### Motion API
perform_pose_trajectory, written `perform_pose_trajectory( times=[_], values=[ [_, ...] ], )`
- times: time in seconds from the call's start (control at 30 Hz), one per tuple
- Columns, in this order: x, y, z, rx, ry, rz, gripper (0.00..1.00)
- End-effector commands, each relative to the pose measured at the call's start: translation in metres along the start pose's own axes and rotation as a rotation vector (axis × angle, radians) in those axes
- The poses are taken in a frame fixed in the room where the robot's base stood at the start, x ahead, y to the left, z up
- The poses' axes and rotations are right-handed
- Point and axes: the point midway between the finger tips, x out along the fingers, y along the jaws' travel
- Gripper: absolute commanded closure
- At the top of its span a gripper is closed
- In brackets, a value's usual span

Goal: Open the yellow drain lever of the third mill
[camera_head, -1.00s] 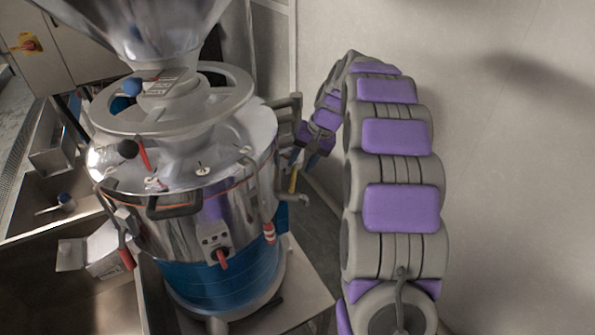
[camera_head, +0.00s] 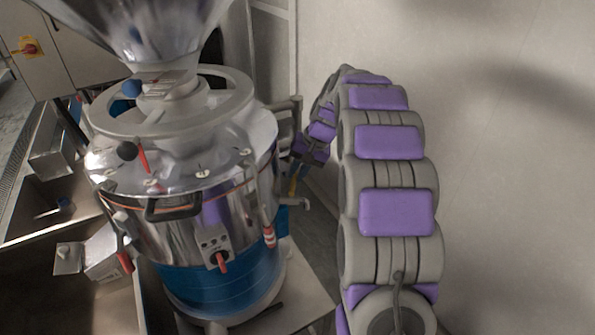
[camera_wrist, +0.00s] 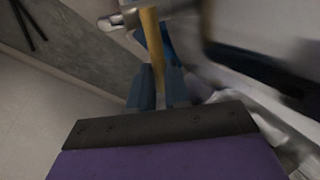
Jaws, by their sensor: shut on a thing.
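The mill (camera_head: 185,215) is a steel and blue drum under a large funnel in the head view. The yellow drain lever (camera_head: 292,186) shows as a small strip at the drum's right side, beside a grey pipe. My gripper (camera_head: 297,166) is there too, small and partly hidden. In the wrist view the yellow lever (camera_wrist: 151,50) runs up from between the two blue-grey fingers of my gripper (camera_wrist: 159,88). The fingers are shut on its near end. Its far end meets a metal pipe fitting (camera_wrist: 145,14).
A red-handled switch (camera_head: 220,260) is on the drum's front. Steel sinks (camera_head: 75,290) lie at the left. A bare wall (camera_head: 510,150) stands at the right behind my arm. A blurred dark edge (camera_wrist: 265,70) crosses the wrist view's right side.

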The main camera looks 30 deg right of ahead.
Motion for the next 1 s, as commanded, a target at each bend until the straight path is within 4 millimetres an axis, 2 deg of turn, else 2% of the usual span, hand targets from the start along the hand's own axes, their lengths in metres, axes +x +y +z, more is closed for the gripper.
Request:
perform_pose_trajectory(
  times=[0.67,1.0],
  values=[
    [-0.0006,0.0015,0.0013,0.018,0.003,0.002,1.0],
    [-0.0086,0.0083,0.0054,0.186,0.071,0.002,1.0]
  ],
)
